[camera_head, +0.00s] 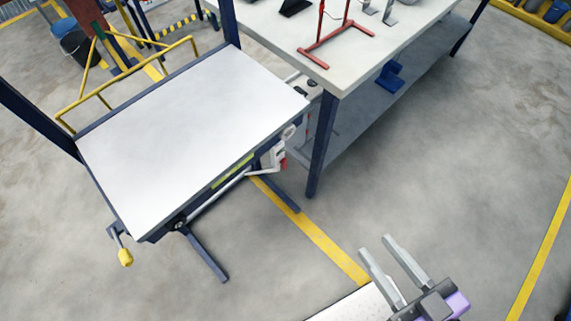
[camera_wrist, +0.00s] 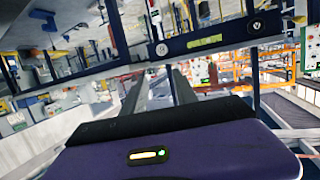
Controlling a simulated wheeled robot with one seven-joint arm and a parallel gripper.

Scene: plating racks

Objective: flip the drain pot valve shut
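No drain pot or valve can be made out for certain in either view. My gripper (camera_head: 376,246) is at the lower right of the head view, over the floor. Its two grey fingers stand apart with nothing between them. In the wrist view the two fingers (camera_wrist: 160,80) also show apart and empty, pointing away from the camera. A small white and red fitting (camera_head: 281,157) hangs at the right end of the white-topped table; what it is cannot be told. A yellow-knobbed handle (camera_head: 125,257) sticks out at that table's near left corner.
The white-topped table (camera_head: 190,130) has a bare top. A workbench (camera_head: 260,25) with a red stand (camera_head: 335,35) is at the back right, its blue leg (camera_head: 322,145) near my side. Floor between my gripper and both is clear, with a yellow line (camera_head: 310,230).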

